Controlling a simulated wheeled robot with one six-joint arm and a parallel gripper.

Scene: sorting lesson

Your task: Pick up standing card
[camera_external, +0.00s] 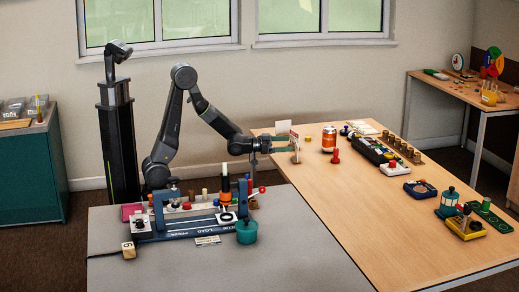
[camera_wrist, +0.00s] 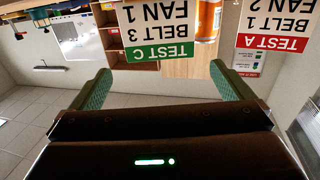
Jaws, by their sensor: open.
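In the wrist view, which is upside down, a white card with a green band reading TEST C (camera_wrist: 158,22) shows at the top, in line with the gap between my fingers. A second white card with a red band reading TEST A (camera_wrist: 272,25) is to its right. In the external view a small white card (camera_external: 295,140) stands upright on the wooden table at its far left end. My gripper (camera_external: 287,144) is level, with its green fingers apart and close to this card. It also shows in the wrist view (camera_wrist: 160,68). Contact cannot be told.
The wooden table's front middle (camera_external: 370,225) is clear. A blue fixture (camera_external: 185,232) occupies the grey table.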

